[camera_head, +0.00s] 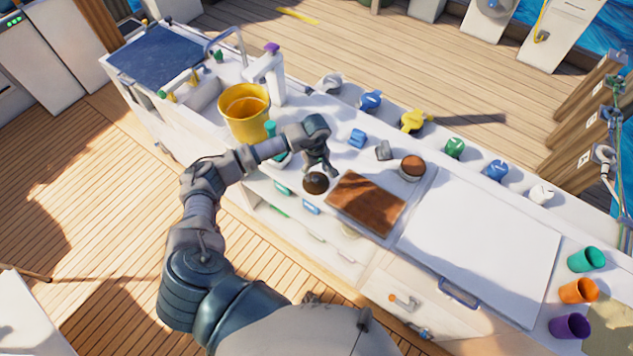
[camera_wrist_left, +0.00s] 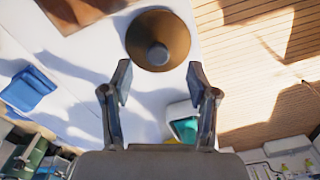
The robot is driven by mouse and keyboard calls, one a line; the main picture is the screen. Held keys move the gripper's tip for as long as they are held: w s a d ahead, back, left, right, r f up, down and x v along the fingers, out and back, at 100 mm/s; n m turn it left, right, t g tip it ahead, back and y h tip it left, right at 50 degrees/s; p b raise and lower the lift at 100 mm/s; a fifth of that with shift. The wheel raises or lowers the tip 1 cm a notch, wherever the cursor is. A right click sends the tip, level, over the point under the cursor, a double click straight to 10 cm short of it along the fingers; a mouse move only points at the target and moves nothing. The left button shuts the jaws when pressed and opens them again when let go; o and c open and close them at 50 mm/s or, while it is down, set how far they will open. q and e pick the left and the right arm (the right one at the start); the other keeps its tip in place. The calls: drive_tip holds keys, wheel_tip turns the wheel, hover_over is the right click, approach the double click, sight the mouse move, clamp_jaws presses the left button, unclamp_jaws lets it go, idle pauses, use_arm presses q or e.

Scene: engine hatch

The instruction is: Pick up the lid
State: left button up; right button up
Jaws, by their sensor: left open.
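The lid (camera_head: 315,183) is a round, dark brown piece on the white counter, just left of a brown board. In the left wrist view the lid (camera_wrist_left: 158,28) shows a grey knob at its middle, beyond my fingertips. My left gripper (camera_head: 319,170) is above the counter, close to the lid on its far side. In the left wrist view the gripper (camera_wrist_left: 159,79) is open, with nothing between its fingers. The gap between fingers and lid is hard to judge. My right gripper is not in view.
The brown board (camera_head: 366,202) and a round pot with a brown top (camera_head: 412,167) are to the right. A yellow bucket (camera_head: 245,112) stands to the left. Blue (camera_head: 357,138) and grey (camera_head: 384,151) blocks lie behind. A white hatch panel (camera_head: 480,245) is farther right.

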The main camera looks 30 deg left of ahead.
sight(316, 178)
use_arm(q)
drive_tip(key=shift+a+f, duration=0.1)
drive_tip(key=shift+f, duration=0.55)
drive_tip(key=f, duration=0.4)
drive_tip(key=shift+w+a+p, duration=0.15)
drive_tip(key=shift+w+p, duration=0.05)
drive_tip(key=shift+p, duration=0.1)
drive_tip(key=shift+f, duration=0.35)
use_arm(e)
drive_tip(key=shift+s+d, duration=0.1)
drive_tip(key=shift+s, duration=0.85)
use_arm(q)
drive_tip(key=shift+c, duration=0.2)
drive_tip(key=c, duration=1)
